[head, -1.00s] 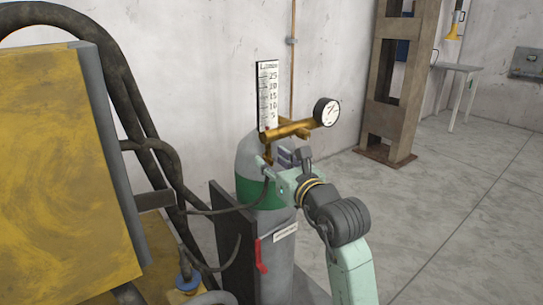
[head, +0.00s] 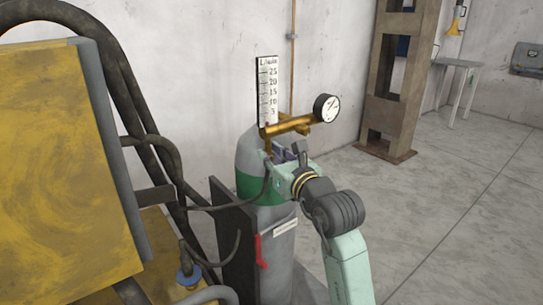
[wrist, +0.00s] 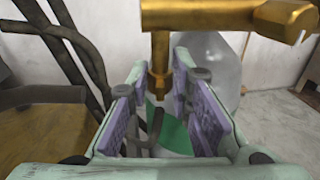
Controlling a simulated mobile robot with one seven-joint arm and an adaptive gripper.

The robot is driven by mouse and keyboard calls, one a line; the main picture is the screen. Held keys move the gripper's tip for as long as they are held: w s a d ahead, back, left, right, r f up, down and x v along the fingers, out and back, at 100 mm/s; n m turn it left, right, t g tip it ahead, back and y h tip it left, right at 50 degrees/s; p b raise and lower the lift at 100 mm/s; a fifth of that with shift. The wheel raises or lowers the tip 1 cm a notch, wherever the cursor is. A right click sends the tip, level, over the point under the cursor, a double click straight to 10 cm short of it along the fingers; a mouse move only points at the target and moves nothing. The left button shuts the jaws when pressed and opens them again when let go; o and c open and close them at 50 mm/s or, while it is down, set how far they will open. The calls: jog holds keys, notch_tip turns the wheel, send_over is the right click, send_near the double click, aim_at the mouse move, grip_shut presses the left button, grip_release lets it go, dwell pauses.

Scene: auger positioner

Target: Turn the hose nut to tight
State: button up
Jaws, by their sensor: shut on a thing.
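The brass regulator (head: 290,125) sits on top of the grey gas cylinder with a green band (head: 248,185). Its vertical brass stem ends in the small brass hose nut (wrist: 158,84), seen in the wrist view between my finger pads. My gripper (wrist: 159,80) has purple-grey pads on either side of the nut and is shut on it. In the head view my gripper (head: 273,160) is below the regulator at the cylinder's shoulder, and its fingers hide the nut there. The dark hose (head: 225,207) runs left from this area.
A round gauge (head: 327,108) and a flow scale board (head: 267,92) stand just above my gripper. A yellow machine panel (head: 60,170) and thick black hoses (head: 130,110) fill the left. Open floor (head: 450,200) lies to the right.

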grip_shut()
jog(key=shift+d+f+n+g+y+b, duration=0.15)
jog(key=shift+n+g+y+b, duration=0.15)
jog(key=shift+n+y+b, duration=0.15)
jog(key=shift+n+y, duration=0.25)
jog(key=shift+y, duration=0.2)
jog(key=o, duration=0.9)
grip_release()
jog(key=shift+o, duration=0.2)
jog(key=v, duration=1.2)
jog(key=shift+r, duration=0.3)
